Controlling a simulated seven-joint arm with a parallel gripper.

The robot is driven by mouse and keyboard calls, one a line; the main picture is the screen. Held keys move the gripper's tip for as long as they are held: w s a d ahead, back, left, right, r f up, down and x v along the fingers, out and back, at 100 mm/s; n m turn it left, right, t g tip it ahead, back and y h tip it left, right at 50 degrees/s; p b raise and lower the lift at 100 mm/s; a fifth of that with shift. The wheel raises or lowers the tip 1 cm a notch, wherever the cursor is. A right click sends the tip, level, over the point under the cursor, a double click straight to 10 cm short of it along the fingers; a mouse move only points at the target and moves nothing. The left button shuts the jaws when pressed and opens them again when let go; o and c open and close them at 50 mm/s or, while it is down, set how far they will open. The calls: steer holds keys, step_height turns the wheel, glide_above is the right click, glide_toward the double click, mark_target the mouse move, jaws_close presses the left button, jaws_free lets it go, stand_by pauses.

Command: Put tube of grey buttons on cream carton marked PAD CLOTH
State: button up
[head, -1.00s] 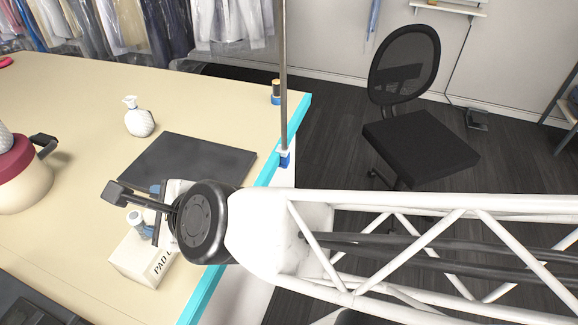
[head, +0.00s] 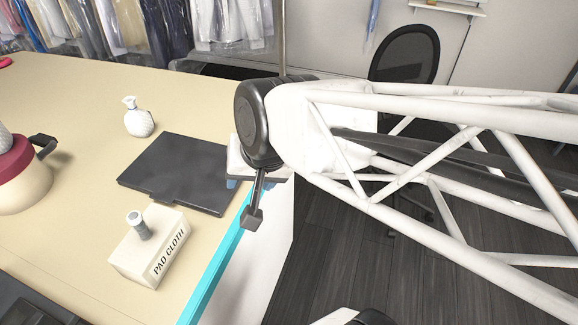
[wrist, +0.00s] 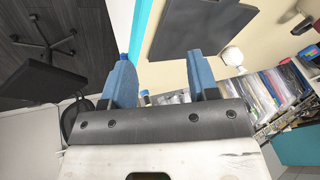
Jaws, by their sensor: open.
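The tube of grey buttons (head: 138,226) stands on top of the cream carton marked PAD CLOTH (head: 150,250), towards its left part, leaning slightly. The carton rests on the table near the cyan front edge. My gripper (head: 232,183) is away from them, up and to the right, over the table edge beside the dark flat board. In the wrist view my gripper's blue fingers (wrist: 162,80) are apart with nothing between them. Neither tube nor carton shows in the wrist view.
A dark flat board (head: 180,170) lies on the table (head: 60,235) behind the carton. A white spray bottle (head: 138,118) stands behind the board. A red and cream pot (head: 22,178) is at the left. An office chair (head: 405,58) stands on the floor behind my arm.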

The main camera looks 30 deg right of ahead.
steer(key=s+d+n+g+h, duration=0.2)
steer(key=d+n, duration=0.1)
steer(key=d, duration=0.3)
steer(key=shift+d+r+n, duration=0.2)
steer(key=shift+r+n, duration=0.1)
steer(key=shift+r, duration=0.05)
stand_by(1.0)
